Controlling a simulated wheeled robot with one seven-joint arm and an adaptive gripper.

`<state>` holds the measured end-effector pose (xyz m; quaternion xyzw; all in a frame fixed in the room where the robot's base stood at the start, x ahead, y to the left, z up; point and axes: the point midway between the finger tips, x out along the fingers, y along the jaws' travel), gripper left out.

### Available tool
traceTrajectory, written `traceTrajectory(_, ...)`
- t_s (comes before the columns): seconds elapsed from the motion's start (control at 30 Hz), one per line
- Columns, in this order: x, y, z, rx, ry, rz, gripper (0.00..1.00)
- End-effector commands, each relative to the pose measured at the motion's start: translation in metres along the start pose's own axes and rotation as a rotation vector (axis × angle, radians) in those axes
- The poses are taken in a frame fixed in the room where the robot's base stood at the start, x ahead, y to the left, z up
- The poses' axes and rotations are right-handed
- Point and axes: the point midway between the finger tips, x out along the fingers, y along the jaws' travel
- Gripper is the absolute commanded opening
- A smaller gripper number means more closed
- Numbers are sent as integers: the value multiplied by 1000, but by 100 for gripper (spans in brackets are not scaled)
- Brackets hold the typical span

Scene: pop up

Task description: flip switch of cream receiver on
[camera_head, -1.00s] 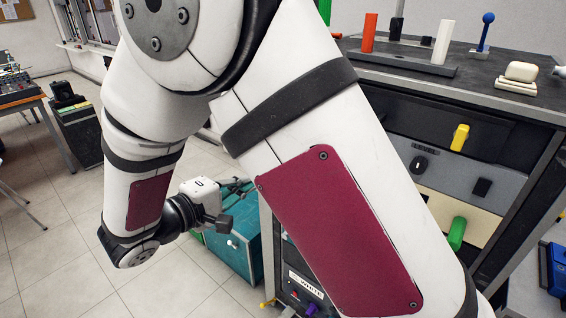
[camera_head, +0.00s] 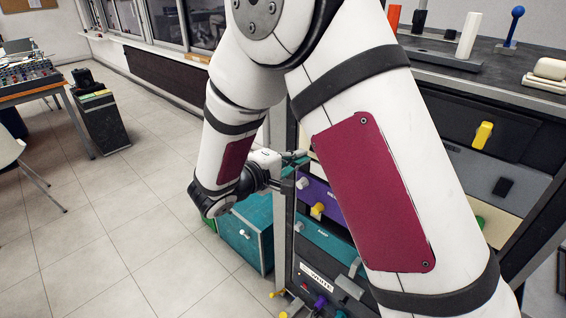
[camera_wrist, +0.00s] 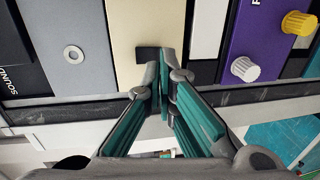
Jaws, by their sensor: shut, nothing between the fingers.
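In the wrist view a cream panel (camera_wrist: 130,30), taken as the cream receiver, faces me with a small black switch (camera_wrist: 148,54) near its lower edge. My gripper (camera_wrist: 162,72) is shut and empty, its fingertips just below and right of the switch in the picture. The right fingertip overlaps the panel's edge. I cannot tell whether it touches the switch, or which way the switch is set. In the head view my gripper (camera_head: 296,158) is at the left side of the rack, partly hidden by my arm.
A grey panel (camera_wrist: 75,30) and a purple panel (camera_wrist: 255,45) with a white knob (camera_wrist: 245,69) and a yellow knob (camera_wrist: 298,23) flank the cream one. A teal box (camera_head: 245,232) stands on the floor left of the rack. The tiled floor (camera_head: 130,210) further left is clear.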

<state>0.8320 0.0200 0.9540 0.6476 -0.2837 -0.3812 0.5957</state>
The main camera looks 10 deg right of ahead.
Motion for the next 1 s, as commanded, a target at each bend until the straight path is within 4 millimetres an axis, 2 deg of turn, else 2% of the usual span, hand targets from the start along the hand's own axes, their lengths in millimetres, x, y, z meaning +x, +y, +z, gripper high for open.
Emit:
traceTrajectory(0.1, 14, 0, 0, 0, -1, -1, 0)
traceTrajectory(0.23, 22, 0, 0, 0, -1, -1, 0)
traceTrajectory(0.67, 25, -1, 0, 0, 1, 1, 0)
traceTrajectory(0.93, 32, -7, -2, 0, 1, 77, 0)
traceTrajectory(1.0, 31, -3, 0, 1, 0, 76, 0)
